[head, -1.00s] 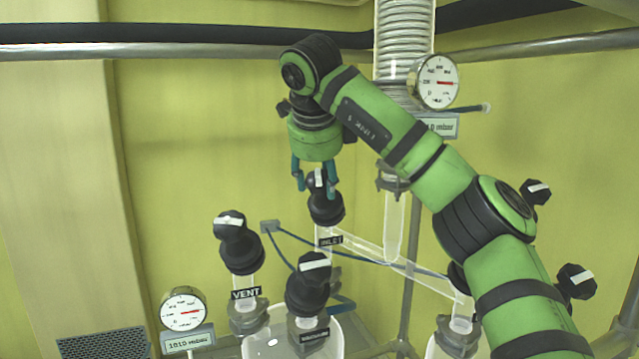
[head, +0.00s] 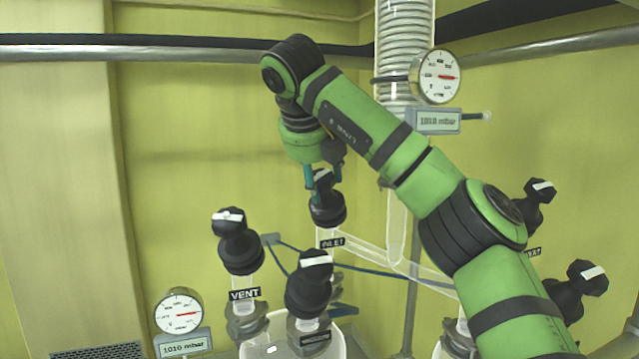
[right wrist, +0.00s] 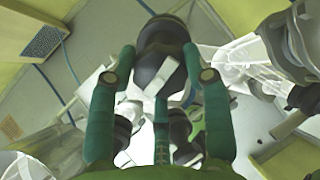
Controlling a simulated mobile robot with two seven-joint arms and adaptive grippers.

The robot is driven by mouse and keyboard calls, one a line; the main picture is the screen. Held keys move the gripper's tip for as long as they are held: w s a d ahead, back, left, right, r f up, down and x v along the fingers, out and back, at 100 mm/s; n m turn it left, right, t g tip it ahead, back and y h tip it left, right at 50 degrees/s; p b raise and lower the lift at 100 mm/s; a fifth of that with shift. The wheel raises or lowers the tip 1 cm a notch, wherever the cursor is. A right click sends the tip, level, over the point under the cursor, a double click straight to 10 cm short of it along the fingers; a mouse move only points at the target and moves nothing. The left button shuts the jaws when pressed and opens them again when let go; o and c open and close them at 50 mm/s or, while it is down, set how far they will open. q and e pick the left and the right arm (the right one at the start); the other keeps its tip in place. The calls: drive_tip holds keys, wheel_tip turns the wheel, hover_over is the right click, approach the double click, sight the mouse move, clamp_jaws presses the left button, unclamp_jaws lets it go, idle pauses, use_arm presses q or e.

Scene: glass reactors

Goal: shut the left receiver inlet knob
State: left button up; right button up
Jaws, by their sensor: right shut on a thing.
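The left receiver inlet knob (head: 327,210) is black with a white pointer bar, above the INLET label (head: 332,243). My right gripper (head: 322,185) comes down on it from above, with its teal fingers around the knob's top. The fingers partly cover the pointer bar in the head view. In the right wrist view the knob (right wrist: 163,45) sits between my right gripper's fingers (right wrist: 160,75), which are shut on it, and the white bar shows between them. My left gripper is not in view.
The VENT knob (head: 240,250) stands to the left and another black knob (head: 310,285) in front. A round gauge (head: 178,312) is at lower left, another gauge (head: 438,77) at upper right. More black knobs (head: 580,285) stand right of my arm. A glass tube (head: 390,258) runs right from the inlet.

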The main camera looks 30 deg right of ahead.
drive_tip(key=m+b, duration=0.1)
drive_tip(key=m, duration=0.4)
drive_tip(key=shift+h, duration=0.3)
drive_tip(key=m+g+b, duration=0.1)
drive_tip(key=m, duration=0.2)
drive_tip(key=shift+w+m, duration=0.1)
drive_tip(key=shift+m, duration=0.3)
drive_tip(key=m, duration=0.2)
drive_tip(key=shift+m, duration=0.4)
drive_tip(key=m+g, duration=0.1)
drive_tip(key=m, duration=0.2)
drive_tip(key=shift+m, duration=0.4)
drive_tip(key=m, duration=0.3)
drive_tip(key=shift+m+g, duration=0.3)
drive_tip(key=m+p, duration=0.1)
drive_tip(key=m, duration=0.3)
drive_tip(key=shift+m+g+p, duration=0.3)
drive_tip(key=m+p, duration=0.1)
drive_tip(key=m, duration=0.3)
drive_tip(key=shift+m+y, duration=0.3)
drive_tip(key=shift+y, duration=0.1)
drive_tip(key=shift+f+m+y+p, duration=0.15)
drive_tip(key=shift+m+p, duration=0.2)
drive_tip(key=shift+m, duration=0.65)
drive_tip(key=shift+m+y+p, duration=0.15)
drive_tip(key=shift+m+p, duration=0.15)
drive_tip(key=shift+m, duration=0.7)
